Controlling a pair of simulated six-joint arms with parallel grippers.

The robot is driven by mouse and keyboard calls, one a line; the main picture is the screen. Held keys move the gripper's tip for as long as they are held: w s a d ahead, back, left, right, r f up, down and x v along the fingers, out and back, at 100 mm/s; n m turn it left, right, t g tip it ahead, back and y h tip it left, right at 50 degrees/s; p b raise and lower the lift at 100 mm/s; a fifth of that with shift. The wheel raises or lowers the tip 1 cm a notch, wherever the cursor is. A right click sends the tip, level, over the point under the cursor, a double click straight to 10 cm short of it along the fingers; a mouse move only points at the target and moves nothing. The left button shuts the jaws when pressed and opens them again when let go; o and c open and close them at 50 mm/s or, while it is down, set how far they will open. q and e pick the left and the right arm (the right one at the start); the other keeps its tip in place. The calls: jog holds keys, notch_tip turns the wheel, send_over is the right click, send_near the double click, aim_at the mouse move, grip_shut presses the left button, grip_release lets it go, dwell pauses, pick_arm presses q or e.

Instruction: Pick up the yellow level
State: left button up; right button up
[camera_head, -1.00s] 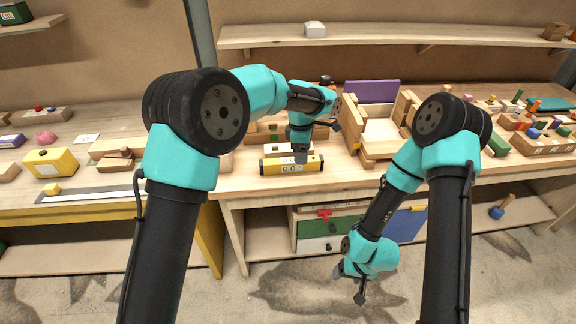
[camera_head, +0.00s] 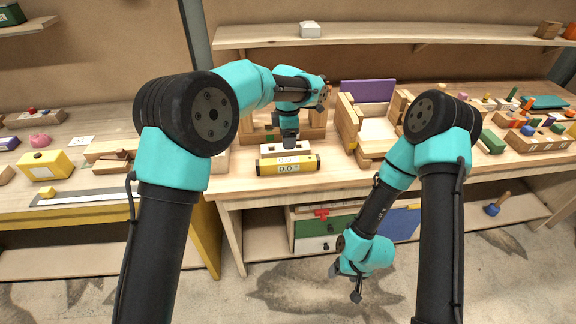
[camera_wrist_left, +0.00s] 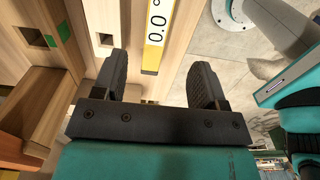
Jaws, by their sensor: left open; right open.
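The yellow level (camera_head: 303,167) lies along the front edge of the middle bench, with a 0.0 readout on its front and a pale top. In the left wrist view the level (camera_wrist_left: 157,35) shows its white 0.0 face and a yellow end, in the gap ahead of the fingers. My left gripper (camera_head: 290,146) is open and just above and behind the level, not closed on it. The left wrist view shows its two fingers (camera_wrist_left: 160,72) apart and empty. My right gripper (camera_head: 346,285) is open and empty, hanging low in front of the bench.
A wooden frame with a purple panel (camera_head: 368,91) stands right of the level. A wooden block with holes (camera_head: 262,136) is behind it. A yellow box (camera_head: 46,165) sits on the left bench. Drawers (camera_head: 318,228) are below the bench top.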

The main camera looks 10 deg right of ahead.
aim_at(288, 160)
pick_arm(q)
notch_tip(288, 160, down, 8)
jog(key=shift+r, duration=0.1)
dwell(0.4)
jog(key=shift+w+f, duration=0.15)
jog(key=shift+f, duration=2.45)
jog(key=c, duration=1.1)
